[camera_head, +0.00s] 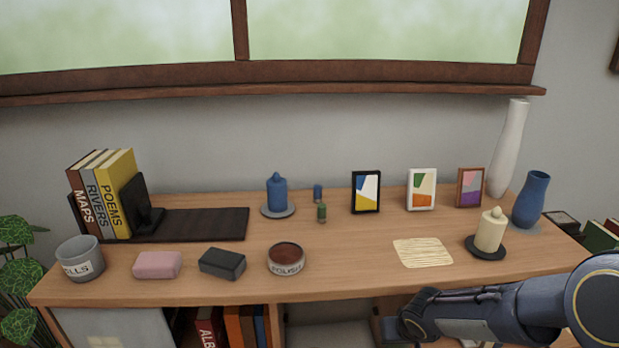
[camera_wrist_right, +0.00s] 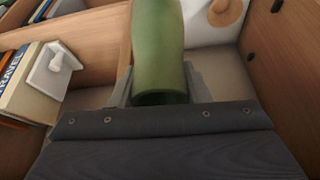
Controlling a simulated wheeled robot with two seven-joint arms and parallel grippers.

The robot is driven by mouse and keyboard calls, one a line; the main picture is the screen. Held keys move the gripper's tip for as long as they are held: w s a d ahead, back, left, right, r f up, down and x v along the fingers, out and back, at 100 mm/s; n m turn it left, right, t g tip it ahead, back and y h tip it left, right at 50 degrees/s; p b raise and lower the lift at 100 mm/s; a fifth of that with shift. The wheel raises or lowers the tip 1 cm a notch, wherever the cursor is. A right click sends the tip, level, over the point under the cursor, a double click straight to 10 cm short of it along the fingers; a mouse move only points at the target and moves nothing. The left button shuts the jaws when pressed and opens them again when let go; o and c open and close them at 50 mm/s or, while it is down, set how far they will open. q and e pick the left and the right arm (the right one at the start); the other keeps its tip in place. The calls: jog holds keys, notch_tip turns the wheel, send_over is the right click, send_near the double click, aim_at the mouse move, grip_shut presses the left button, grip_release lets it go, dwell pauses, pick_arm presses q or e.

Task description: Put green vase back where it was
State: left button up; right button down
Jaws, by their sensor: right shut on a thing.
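The green vase (camera_wrist_right: 158,45) shows in the right wrist view, its top running out of the frame. My right gripper (camera_wrist_right: 160,88) is shut on it, with a grey finger on each side. In the head view my right arm comes in from the right, in front of the desk (camera_head: 345,285). Its gripper and the green vase are hidden there, apparently below the desk's front edge. My left gripper is in neither view.
A blue vase (camera_head: 533,200), tall white vase (camera_head: 508,148) and cream candle (camera_head: 490,232) stand at the desk's right. A woven mat (camera_head: 422,252) lies bare. The wrist view shows shelf compartments with books (camera_wrist_right: 17,88) and a white bookend (camera_wrist_right: 52,72) close by.

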notch_tip(320, 180, down, 2)
jog(key=shift+f+b, duration=0.2)
jog(key=shift+b, duration=1)
jog(key=s+f, duration=0.1)
jog(key=f, duration=0.1)
jog(key=s+f, duration=0.2)
jog(key=shift+s+d, duration=0.1)
jog(key=shift+s, duration=0.05)
jog(key=shift+s+f, duration=0.35)
jog(key=shift+f, duration=0.05)
jog(key=shift+a, duration=0.2)
